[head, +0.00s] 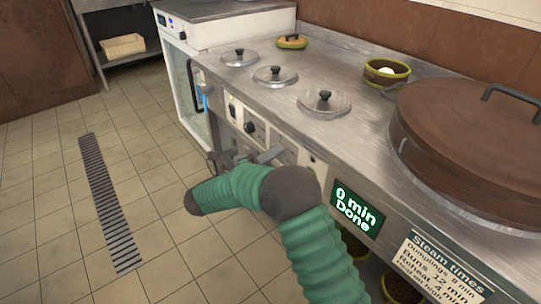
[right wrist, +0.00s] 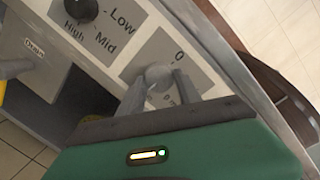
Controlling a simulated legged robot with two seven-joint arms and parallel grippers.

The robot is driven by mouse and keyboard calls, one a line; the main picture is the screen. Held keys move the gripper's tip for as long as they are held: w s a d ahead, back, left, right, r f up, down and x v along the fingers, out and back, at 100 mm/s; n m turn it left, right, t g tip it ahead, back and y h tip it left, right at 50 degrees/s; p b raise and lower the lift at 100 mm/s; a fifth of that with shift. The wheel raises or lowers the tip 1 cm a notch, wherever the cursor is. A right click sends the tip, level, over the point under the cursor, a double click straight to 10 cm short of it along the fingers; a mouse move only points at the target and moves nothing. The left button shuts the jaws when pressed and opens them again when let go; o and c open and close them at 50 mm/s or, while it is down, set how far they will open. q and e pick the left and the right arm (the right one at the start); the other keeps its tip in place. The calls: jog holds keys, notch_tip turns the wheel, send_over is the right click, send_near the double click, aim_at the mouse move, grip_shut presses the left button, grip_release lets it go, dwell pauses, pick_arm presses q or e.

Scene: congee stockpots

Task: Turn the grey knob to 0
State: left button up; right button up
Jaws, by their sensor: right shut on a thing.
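The grey knob (right wrist: 158,76) sits on a light plate marked "0" in the right wrist view, with other lettering on the plate partly hidden. My right gripper (right wrist: 160,88) is shut on it, one finger on each side. In the head view my right gripper (head: 245,157) is at the front panel of the counter, and the grey knob is hidden there behind my arm. I cannot tell exactly which way the knob points. My left gripper is in neither view.
A black knob (right wrist: 82,8) marked Low, Mid and High is next to the grey knob's plate. A green display (head: 357,208) reads "0 min Done". Lidded wells (head: 275,76) and a large brown lid (head: 475,140) are on the steel counter. The tiled floor at left is clear.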

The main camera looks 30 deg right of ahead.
grip_shut()
jog(key=shift+w+a+f+n+g+p, duration=0.15)
jog(key=shift+n+g+p, duration=0.5)
jog(key=shift+n+p, duration=3.7)
jog(key=shift+w+d+r+n+g+p, duration=0.15)
jog(key=shift+n+g+p, duration=1.1)
jog(key=shift+n, duration=5.55)
jog(key=shift+w+a+f+n+g+p, duration=0.1)
jog(key=shift+w+a+f+n+p, duration=0.1)
jog(key=shift+n+p, duration=4.4)
jog(key=shift+n+b, duration=0.95)
jog(key=shift+n, duration=0.1)
